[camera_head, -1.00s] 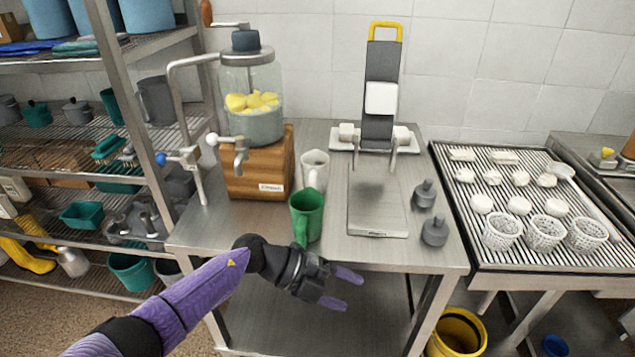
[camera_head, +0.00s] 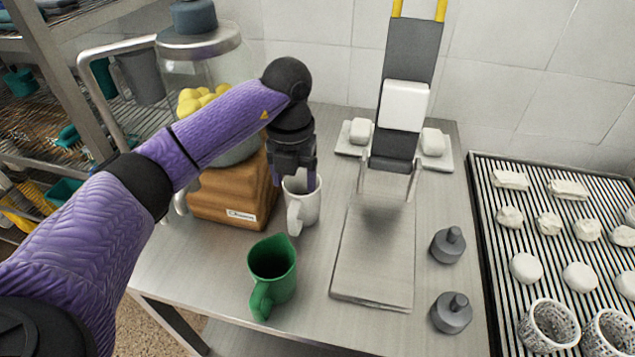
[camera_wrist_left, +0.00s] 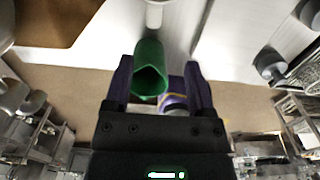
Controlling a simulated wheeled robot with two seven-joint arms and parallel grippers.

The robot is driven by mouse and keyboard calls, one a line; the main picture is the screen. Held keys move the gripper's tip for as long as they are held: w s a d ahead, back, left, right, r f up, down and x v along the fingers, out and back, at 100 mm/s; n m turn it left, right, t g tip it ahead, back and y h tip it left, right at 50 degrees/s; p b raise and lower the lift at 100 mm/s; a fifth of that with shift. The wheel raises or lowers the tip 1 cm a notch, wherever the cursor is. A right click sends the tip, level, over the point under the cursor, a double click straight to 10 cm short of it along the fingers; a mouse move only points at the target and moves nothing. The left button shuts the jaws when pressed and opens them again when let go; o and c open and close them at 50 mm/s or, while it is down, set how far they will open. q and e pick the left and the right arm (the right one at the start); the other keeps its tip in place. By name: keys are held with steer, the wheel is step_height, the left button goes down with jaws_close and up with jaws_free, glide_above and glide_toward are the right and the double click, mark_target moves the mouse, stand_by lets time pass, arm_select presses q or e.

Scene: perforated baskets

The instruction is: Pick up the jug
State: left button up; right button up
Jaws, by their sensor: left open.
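Two jugs stand on the steel table. The white jug (camera_head: 304,207) is upright beside the wooden dispenser base, its handle towards the front. The green jug (camera_head: 272,274) is upright in front of it, nearer the table's front edge. My left gripper (camera_head: 294,184) is open and points down at the white jug's rim, with a finger to each side in the picture; contact cannot be told. In the left wrist view, the green jug (camera_wrist_left: 150,70) appears between the open fingers (camera_wrist_left: 158,70), and part of the white jug (camera_wrist_left: 154,14) shows at the top edge. My right gripper is out of view.
The drink dispenser (camera_head: 232,190) stands close behind and left of the jugs. A grey scale-like stand (camera_head: 375,250) is right of them, with two dark weights (camera_head: 450,313) beside it. A slatted rack (camera_head: 545,250) with white pieces and perforated baskets (camera_head: 548,325) is far right.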

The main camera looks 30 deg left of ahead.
mark_target(291, 213)
arm_select(q)
steer(key=shift+f, duration=0.4)
steer(key=f, duration=0.3)
steer(key=f+b, duration=0.1)
steer(key=f, duration=0.2)
steer(key=f+b, duration=0.1)
steer(key=f, duration=0.2)
steer(key=shift+s+a+f, duration=0.1)
steer(key=shift+s+a, duration=0.25)
steer(key=shift+a, duration=0.05)
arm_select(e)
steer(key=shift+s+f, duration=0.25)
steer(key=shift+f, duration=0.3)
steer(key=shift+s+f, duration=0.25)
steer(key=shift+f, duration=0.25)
arm_select(q)
jaws_close()
